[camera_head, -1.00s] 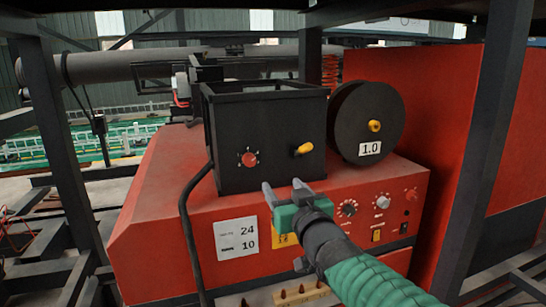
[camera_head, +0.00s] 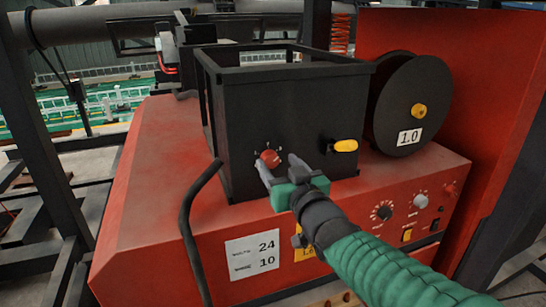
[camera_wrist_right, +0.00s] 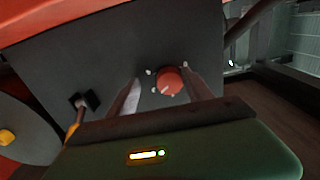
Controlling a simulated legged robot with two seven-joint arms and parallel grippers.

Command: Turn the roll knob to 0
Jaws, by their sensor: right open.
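A red round knob (camera_head: 270,158) with small white marks around it sits on the front of the black box (camera_head: 299,122). In the right wrist view the red knob (camera_wrist_right: 170,80) shows just ahead of the fingers, with a pale pointer line on it. My right gripper (camera_head: 279,167) is open in front of the box, its fingertips close to the knob. In the wrist view the knob lies between the two fingers (camera_wrist_right: 160,98), nearer the one on the right; I cannot tell whether they touch it. My left gripper is not in view.
A yellow lever (camera_head: 345,145) sticks out of the box right of the knob. A black spool (camera_head: 410,105) labelled 1.0 stands farther right. The red machine (camera_head: 150,200) carries a label (camera_head: 252,255) reading 24 and 10, and more dials (camera_head: 381,212). A black cable (camera_head: 190,225) hangs at left.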

